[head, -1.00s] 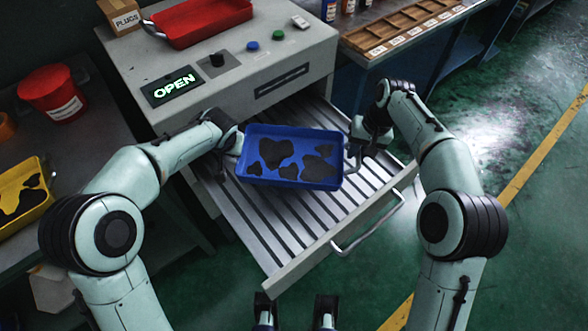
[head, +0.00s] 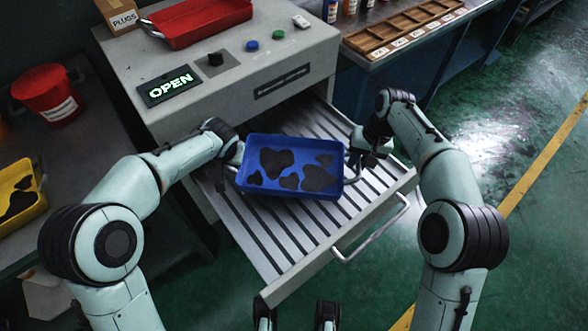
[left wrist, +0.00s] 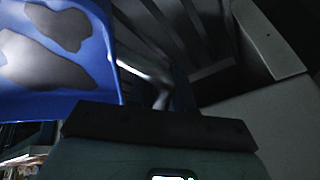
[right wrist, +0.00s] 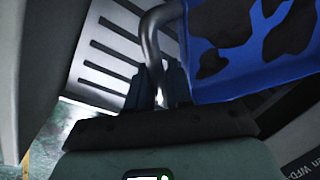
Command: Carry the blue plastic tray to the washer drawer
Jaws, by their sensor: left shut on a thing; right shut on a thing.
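The blue plastic tray (head: 290,192), with dark grey patches on its inside, is held roughly level over the slatted washer drawer (head: 275,240). The drawer is pulled out; whether the tray touches its slats I cannot tell. My left gripper (head: 236,158) is shut at the tray's left end, its grip largely hidden. My right gripper (head: 355,155) is shut on the metal handle at the right end. The tray also fills the upper left of the left wrist view (left wrist: 70,100) and the upper right of the right wrist view (right wrist: 225,60), beside the bent handle.
The grey washer (head: 225,90) shows a green OPEN display (head: 170,84), with a red tray (head: 200,20) on top. The drawer's front has a bar handle (head: 372,232). A yellow tray (head: 20,195) and red bucket (head: 48,93) stand at left. Green floor is clear at right.

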